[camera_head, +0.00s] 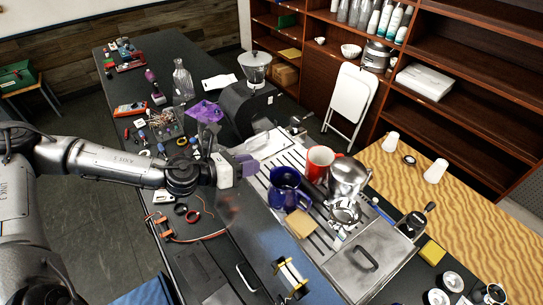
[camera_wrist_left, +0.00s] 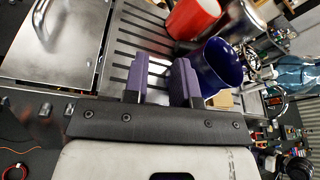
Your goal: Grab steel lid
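A flat steel lid with a bar handle (camera_wrist_left: 58,50) fills the upper left of the left wrist view. In the head view a steel lid (camera_head: 262,141) shows at the far end of the slatted tray, partly behind my left gripper. A second steel lid with a dark handle (camera_head: 368,275) lies at the tray's near end. My left gripper (camera_head: 249,166) has purple fingers and is above the tray's left edge. In the wrist view its fingers (camera_wrist_left: 160,82) are apart with nothing between them, to the right of the lid. My right gripper is not in view.
A blue mug (camera_head: 285,189), a red cup (camera_head: 319,163) and a steel pitcher (camera_head: 348,178) stand on the slatted tray (camera_wrist_left: 122,52), right of my left gripper. A black grinder (camera_head: 246,104) stands beyond the far lid. Small tools and parts crowd the dark bench at left.

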